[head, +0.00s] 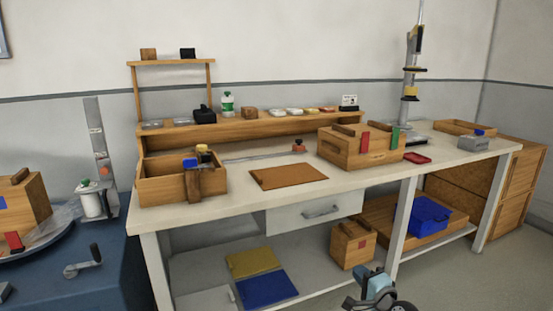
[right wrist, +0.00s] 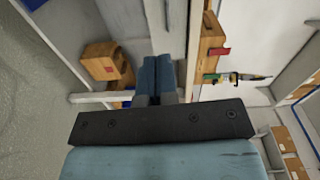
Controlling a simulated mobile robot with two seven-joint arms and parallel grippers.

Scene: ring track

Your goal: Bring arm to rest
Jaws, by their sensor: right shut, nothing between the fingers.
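My right gripper (head: 372,284) shows at the bottom edge of the head view, in front of the workbench, with its arm mostly out of the frame. In the right wrist view its two blue fingers (right wrist: 155,78) are pressed together with nothing between them. It is apart from the bench and holds nothing. My left gripper is not in the head view.
The white workbench (head: 385,180) carries an open wooden box (head: 155,190), a brown mat (head: 288,176) and a wooden crate (head: 350,155). A small wooden box (head: 352,246) and a blue bin (head: 430,215) are underneath. A blue table (head: 75,285) is at left.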

